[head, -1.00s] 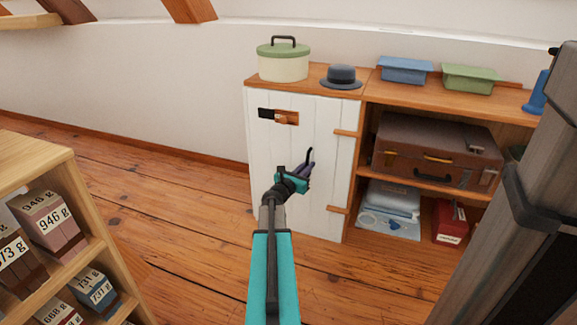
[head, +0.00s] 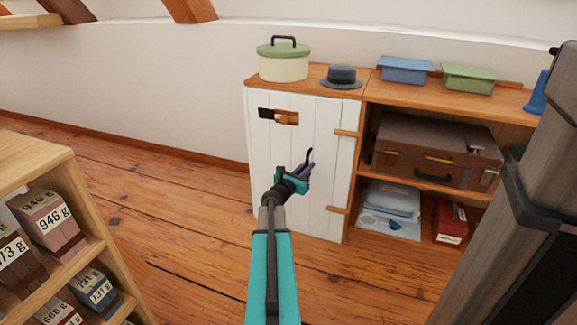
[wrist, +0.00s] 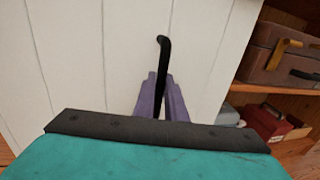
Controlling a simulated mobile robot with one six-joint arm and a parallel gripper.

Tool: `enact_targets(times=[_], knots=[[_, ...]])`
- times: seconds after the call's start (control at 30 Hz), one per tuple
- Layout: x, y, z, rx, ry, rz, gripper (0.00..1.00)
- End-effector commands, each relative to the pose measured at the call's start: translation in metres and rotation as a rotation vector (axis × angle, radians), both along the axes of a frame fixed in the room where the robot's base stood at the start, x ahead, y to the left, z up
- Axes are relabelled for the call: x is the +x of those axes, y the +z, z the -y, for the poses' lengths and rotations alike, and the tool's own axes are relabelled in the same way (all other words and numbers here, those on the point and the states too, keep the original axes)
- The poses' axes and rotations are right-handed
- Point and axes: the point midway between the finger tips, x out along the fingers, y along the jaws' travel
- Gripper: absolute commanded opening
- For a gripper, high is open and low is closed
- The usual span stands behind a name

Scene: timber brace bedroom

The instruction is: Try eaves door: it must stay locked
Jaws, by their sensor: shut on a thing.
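The eaves door (head: 318,120) is a white plank door on the left of a low wooden cupboard. It looks shut in its frame. A black door handle (head: 309,154) stands out from its right half; in the wrist view the hooked handle (wrist: 163,62) rises between two purple fingers. My gripper (head: 307,170) is shut on this handle, in front of the door; the fingers also show in the wrist view (wrist: 162,95). The lower part of the handle is hidden by the fingers. A latch (head: 280,116), black plate and wooden block, sits near the door's top left.
A pot (head: 283,60), a dark hat (head: 341,78) and blue and green trays stand on the cupboard top (head: 355,90). A brown suitcase (head: 435,150) fills the open shelf. A shelf with labelled boxes (head: 60,165) stands left; a grey post (head: 515,220) is close right. Floor left of the door is clear.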

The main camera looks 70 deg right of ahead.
Motion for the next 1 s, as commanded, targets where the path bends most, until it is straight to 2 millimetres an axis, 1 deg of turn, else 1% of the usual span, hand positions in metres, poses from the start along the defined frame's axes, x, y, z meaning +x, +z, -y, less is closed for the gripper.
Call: enact_targets(times=[0.33,1.0], knots=[[-0.0015,-0.0002,0.0004,0.0,-0.003,0.0,0.0],[-0.003,0.0004,0.0085,-0.001,-0.004,0.001,0.0]])
